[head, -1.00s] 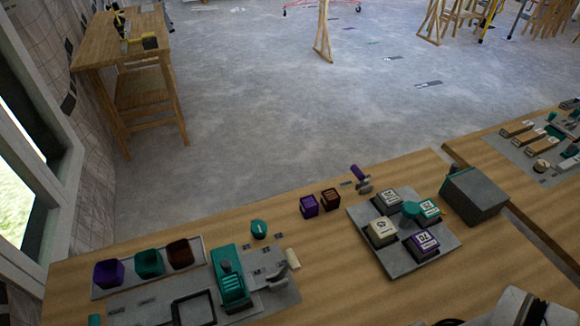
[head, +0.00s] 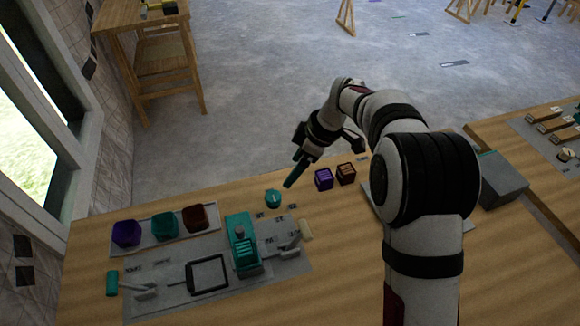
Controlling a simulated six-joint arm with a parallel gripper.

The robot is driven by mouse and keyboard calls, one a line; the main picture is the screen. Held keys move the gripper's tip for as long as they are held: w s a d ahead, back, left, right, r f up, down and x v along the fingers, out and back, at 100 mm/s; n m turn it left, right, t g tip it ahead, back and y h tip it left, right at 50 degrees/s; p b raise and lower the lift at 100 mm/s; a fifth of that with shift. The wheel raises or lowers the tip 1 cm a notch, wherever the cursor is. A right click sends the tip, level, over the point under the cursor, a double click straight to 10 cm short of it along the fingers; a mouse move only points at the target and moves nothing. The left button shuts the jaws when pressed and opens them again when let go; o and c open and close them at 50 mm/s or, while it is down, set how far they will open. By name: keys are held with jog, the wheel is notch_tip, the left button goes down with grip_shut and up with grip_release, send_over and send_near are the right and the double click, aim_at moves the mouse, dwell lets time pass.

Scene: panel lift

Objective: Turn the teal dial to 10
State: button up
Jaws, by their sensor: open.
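A round teal dial (head: 273,199) sits on the wooden table, at the back edge of the grey panel. Small dark label plates lie around its front; their numbers are too small to read. My gripper (head: 292,178) is open and empty, tilted down to the left, just above and to the right of the dial. It appears apart from the dial. Only one teal finger shows clearly.
A teal slider block (head: 243,245) and a cream-tipped lever (head: 305,230) stand in front of the dial. A tray (head: 218,232) with purple, teal and brown cups is at left. Purple (head: 323,179) and brown (head: 346,174) cubes stand right of my gripper.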

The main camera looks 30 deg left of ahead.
aim_at(273, 197)
jog(key=x, duration=1.4)
jog(key=shift+s+d+f, duration=0.1)
jog(key=shift+f, duration=0.15)
jog(key=c, duration=1.3)
grip_shut()
jog(key=shift+m, duration=0.3)
jog(key=shift+c, duration=0.2)
grip_release()
jog(key=m+t, duration=0.1)
jog(key=m, duration=0.2)
jog(key=m+t, duration=0.1)
jog(key=m, duration=0.2)
jog(key=shift+s+h, duration=0.2)
jog(key=shift+h, duration=0.1)
jog(key=m+t, duration=0.1)
jog(key=m, duration=0.1)
jog(key=m+t+h, duration=0.1)
jog(key=m, duration=0.2)
grip_shut()
jog(key=shift+m, duration=0.4)
